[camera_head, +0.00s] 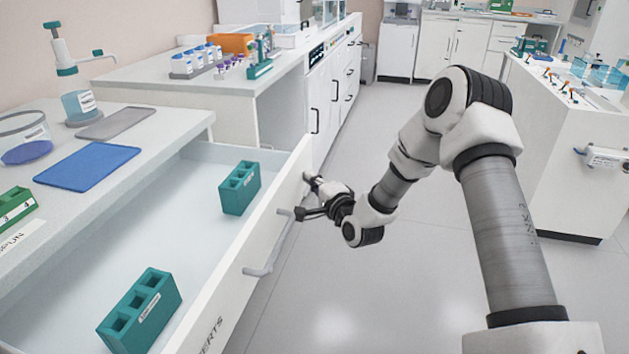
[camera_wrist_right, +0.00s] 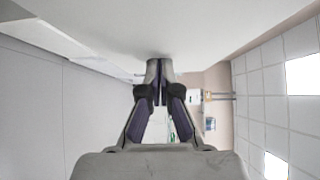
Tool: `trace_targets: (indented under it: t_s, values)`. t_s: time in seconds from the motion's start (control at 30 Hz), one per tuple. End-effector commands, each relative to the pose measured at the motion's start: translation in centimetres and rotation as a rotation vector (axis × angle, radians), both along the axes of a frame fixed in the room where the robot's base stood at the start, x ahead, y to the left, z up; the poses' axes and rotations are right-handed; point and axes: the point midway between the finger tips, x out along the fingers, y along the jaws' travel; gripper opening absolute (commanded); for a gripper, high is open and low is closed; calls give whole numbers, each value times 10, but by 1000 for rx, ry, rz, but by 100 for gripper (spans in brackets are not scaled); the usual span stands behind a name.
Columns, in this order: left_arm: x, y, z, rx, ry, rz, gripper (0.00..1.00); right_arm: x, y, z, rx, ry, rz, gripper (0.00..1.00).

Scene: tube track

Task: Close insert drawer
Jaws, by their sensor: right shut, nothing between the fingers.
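The insert drawer (camera_head: 290,195) is pulled well out from under the left counter. Its white front carries a grey bar handle (camera_head: 272,250) and lettering that is partly cut off. Two teal block inserts stand inside, one toward the back (camera_head: 239,188) and one nearer (camera_head: 141,312). My right gripper (camera_head: 302,212) is at the outer side of the drawer front, by the far end of the handle. In the right wrist view its fingers (camera_wrist_right: 160,82) are together and empty, their tips at a white surface; I cannot tell whether they touch it. My left gripper is not in view.
The left counter holds a blue mat (camera_head: 88,166), a grey mat (camera_head: 117,123), a pump bottle (camera_head: 78,105) and a green rack (camera_head: 14,205). Another bench (camera_head: 560,130) stands at the right. The floor (camera_head: 370,290) between is clear apart from my right arm above it.

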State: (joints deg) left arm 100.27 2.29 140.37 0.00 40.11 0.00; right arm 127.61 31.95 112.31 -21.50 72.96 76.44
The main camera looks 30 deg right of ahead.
Motion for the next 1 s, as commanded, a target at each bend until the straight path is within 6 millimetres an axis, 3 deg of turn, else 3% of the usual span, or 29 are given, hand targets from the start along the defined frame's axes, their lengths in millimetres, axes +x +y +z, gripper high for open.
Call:
trace_targets:
  t_s: [0.27,0.5,1.0]
  values:
    - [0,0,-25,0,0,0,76,33,30,-4,-6,-4,6,0]
    - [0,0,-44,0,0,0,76,81,72,-3,-5,-4,6,0]
    - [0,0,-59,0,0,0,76,181,157,-1,-1,-4,4,0]
